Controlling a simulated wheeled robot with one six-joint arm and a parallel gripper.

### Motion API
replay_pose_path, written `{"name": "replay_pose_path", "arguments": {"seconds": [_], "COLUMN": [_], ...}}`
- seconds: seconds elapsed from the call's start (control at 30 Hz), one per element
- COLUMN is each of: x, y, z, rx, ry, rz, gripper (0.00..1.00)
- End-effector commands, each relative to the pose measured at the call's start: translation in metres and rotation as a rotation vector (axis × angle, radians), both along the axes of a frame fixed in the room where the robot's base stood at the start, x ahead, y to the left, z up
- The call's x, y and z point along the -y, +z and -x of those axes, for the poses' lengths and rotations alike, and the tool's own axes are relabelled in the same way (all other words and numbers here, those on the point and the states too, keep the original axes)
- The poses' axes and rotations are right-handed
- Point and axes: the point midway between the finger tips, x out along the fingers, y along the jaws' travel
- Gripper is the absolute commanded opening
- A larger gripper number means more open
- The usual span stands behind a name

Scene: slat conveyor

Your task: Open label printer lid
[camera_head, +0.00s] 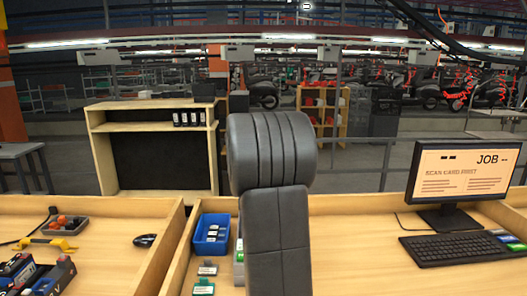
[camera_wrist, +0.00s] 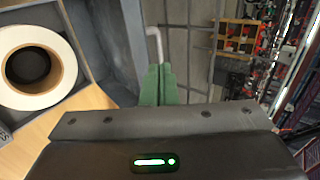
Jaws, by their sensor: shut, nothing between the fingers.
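The wrist view shows a white label roll (camera_wrist: 64,66) with a dark core at the left, next to grey casing (camera_wrist: 108,40) that looks like the label printer. I cannot make out which part of the casing is the lid. My gripper (camera_wrist: 158,72) has green fingers, which are shut with nothing between them. They are just right of the casing. A bent grey rod (camera_wrist: 153,38) shows beyond the fingertips; I cannot tell whether they touch it. In the head view my arm covers the middle, and neither the printer nor the gripper can be made out.
In the head view a monitor (camera_head: 464,178) and keyboard (camera_head: 462,247) stand at the right. A blue bin (camera_head: 201,248) is left of my arm. A small tray (camera_head: 66,226) and tools are at the far left. Raised wooden edges (camera_head: 172,250) divide the bench.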

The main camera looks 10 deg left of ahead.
Motion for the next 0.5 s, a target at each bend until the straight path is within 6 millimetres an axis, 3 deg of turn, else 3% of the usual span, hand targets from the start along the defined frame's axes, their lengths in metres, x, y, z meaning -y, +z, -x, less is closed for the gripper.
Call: {"name": "replay_pose_path", "arguments": {"seconds": [0.2,0.5], "x": [-0.004,-0.007], "y": [-0.018,-0.030], "z": [-0.026,-0.040], "rx": [-0.003,-0.001], "ry": [0.000,0.000], "rz": [0.002,0.002], "gripper": [0.00,0.00]}}
